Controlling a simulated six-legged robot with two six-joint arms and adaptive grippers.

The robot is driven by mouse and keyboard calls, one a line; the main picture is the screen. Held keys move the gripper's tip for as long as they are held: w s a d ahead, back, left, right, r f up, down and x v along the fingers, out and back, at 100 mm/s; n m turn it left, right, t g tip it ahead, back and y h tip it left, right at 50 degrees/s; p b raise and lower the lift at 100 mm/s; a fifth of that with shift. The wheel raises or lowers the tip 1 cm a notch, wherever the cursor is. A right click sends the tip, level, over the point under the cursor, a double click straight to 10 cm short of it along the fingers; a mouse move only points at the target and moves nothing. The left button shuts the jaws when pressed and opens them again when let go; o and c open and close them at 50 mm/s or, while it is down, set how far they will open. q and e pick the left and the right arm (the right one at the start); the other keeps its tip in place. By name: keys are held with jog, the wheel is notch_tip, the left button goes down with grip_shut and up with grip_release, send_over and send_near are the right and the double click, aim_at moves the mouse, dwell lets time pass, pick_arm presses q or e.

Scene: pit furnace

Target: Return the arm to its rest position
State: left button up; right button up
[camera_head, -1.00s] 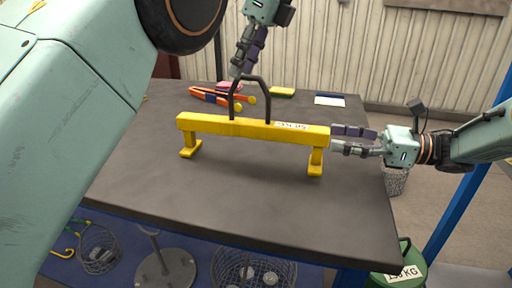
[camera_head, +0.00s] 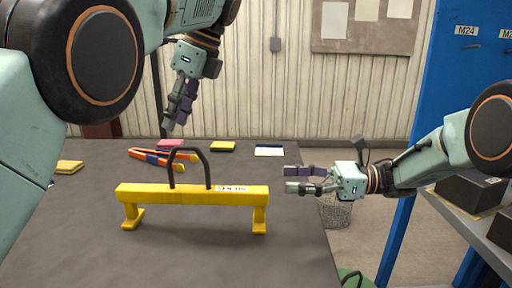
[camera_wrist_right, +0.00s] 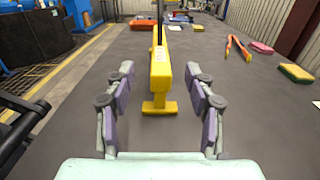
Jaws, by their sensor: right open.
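My right gripper (camera_head: 306,180) is open and empty, to the right of the yellow lifting beam (camera_head: 235,194) and apart from it. In the right wrist view the beam (camera_wrist_right: 160,72) stands end-on beyond the open fingers (camera_wrist_right: 161,115). The beam stands upright on two feet on the dark table and has a dark hoop handle on top. My left gripper (camera_head: 176,112) hangs above and behind the beam, clear of the handle. Its fingers lie close together in the head view, and I cannot tell whether they are open.
The dark table (camera_head: 80,245) holds orange pliers (camera_head: 155,158), a pink block (camera_head: 170,145), yellow sponges (camera_head: 222,146) and a white-blue card (camera_head: 269,150) behind the beam. A wire basket (camera_head: 335,212) stands on the floor right of the table. A blue rack post (camera_head: 397,240) and a shelf are at the right.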

pick_arm(q)
jog(key=shift+s+r+p, duration=0.1)
jog(key=shift+r+p, duration=2.35)
jog(key=shift+r, duration=0.5)
pick_arm(e)
jog(key=shift+s+r, duration=0.1)
jog(key=shift+r, duration=2.85)
